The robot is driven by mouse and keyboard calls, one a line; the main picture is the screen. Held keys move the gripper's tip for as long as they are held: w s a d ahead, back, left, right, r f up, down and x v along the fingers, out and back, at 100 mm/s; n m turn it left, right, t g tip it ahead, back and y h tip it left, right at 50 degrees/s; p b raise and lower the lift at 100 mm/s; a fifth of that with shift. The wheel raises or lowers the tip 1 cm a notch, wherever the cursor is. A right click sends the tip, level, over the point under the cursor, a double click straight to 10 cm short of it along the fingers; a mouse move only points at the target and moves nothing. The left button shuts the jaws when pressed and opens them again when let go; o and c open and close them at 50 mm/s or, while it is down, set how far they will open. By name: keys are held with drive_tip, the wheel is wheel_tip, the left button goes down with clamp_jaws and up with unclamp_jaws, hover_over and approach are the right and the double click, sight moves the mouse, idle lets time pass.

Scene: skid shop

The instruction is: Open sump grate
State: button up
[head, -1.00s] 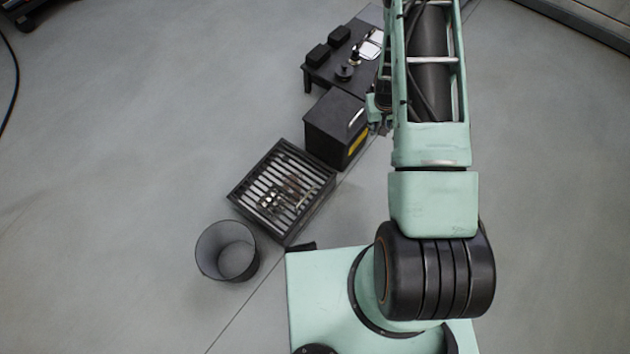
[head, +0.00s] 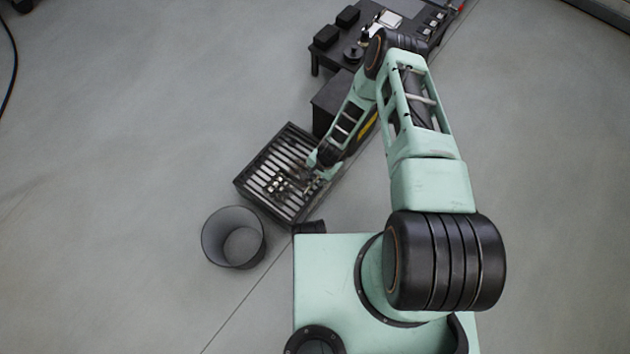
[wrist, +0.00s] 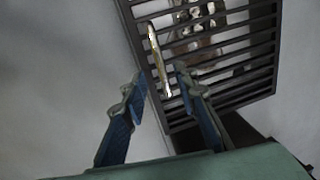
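The sump grate (head: 262,162) is a dark slatted cover on a low black box on the floor, lying flat in the head view. It also fills the upper right of the wrist view (wrist: 262,50). Pale jumbled pieces show through the slats. A light, brass-coloured bar (wrist: 157,58), apparently a handle, stands out along the grate's near left side. My gripper (wrist: 160,74) is open, its two blue-padded fingers on either side of the bar's lower end. I cannot tell whether they touch it. In the head view my gripper (head: 314,176) is over the grate's right side, partly hidden by my arm.
A round grey bin (head: 212,246) stands on the floor just left of the grate. A black cabinet (head: 326,100) stands behind it, partly hidden by my arm. Beyond is a low black table (head: 327,57) with small items.

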sight(314, 182)
drive_tip(key=f, duration=0.3)
drive_tip(key=f+b, duration=0.1)
drive_tip(key=shift+w+a+f, duration=0.2)
drive_tip(key=shift+w+a, duration=0.1)
drive_tip(key=shift+a, duration=0.05)
drive_tip(key=shift+c, duration=0.3)
clamp_jaws()
